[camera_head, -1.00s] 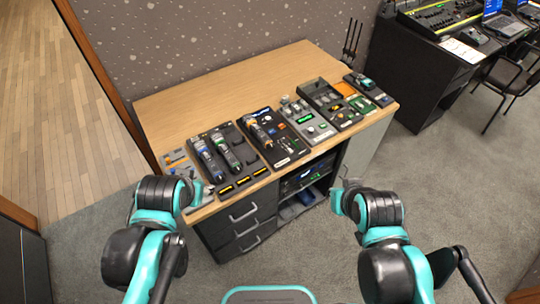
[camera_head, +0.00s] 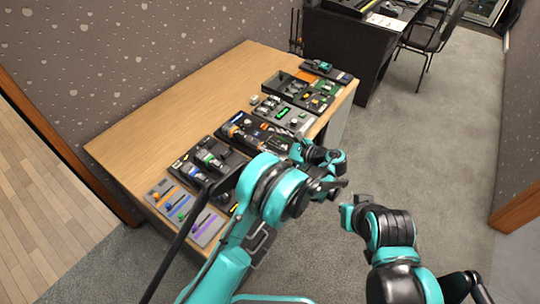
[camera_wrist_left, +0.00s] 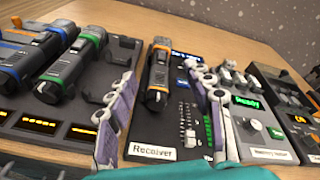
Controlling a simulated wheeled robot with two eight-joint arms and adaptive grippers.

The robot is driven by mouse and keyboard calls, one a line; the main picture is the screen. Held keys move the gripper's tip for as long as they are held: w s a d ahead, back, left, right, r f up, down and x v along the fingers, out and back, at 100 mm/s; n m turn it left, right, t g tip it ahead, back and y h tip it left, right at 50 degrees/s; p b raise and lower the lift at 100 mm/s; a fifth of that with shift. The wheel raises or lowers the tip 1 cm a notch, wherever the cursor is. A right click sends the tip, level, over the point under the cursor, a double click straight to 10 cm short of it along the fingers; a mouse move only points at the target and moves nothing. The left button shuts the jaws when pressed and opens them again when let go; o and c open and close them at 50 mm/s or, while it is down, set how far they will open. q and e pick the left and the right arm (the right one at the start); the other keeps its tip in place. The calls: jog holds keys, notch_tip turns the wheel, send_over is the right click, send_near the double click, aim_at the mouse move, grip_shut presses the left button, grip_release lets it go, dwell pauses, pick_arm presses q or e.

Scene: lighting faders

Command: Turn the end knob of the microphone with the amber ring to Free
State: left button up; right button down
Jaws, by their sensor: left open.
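The amber-ringed microphone (camera_wrist_left: 157,80) lies on the dark panel labelled Receiver (camera_wrist_left: 150,152) in the left wrist view. In the head view the microphone (camera_head: 238,133) lies near the middle of the row of panels. Its knob markings are too small to read. My left gripper (camera_wrist_left: 160,72) is open and empty, its fingers appearing either side of the microphone in the wrist view; contact cannot be judged. In the head view the left gripper (camera_head: 322,162) is at the table's front side. My right gripper (camera_head: 350,206) is away from the table, its fingers unclear.
A green-ringed microphone (camera_wrist_left: 78,62) and a blue-ringed one (camera_wrist_left: 40,55) lie left of the Receiver panel. A panel with a green display (camera_wrist_left: 247,102) is on its right. A fader panel (camera_head: 185,212) lies at the table's left end. The back of the wooden table (camera_head: 170,112) is clear.

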pick_arm(q)
jog(key=d+f, duration=0.1)
jog(key=f, duration=0.1)
jog(key=s+d+f+m+t+y, duration=0.1)
jog(key=d+f, duration=0.1)
jog(key=f, duration=0.1)
jog(key=s+d+f+m+y+b, duration=0.1)
jog(key=d+f, duration=0.1)
jog(key=shift+s+d+f+t, duration=0.15)
jog(key=shift+s+d+t, duration=0.1)
jog(key=shift+t, duration=0.05)
jog(key=shift+f, duration=0.15)
jog(key=b+x, duration=0.2)
jog(key=x, duration=0.4)
jog(key=shift+a, duration=0.2)
jog(key=shift+w+a, duration=0.35)
jog(key=shift+a, duration=0.15)
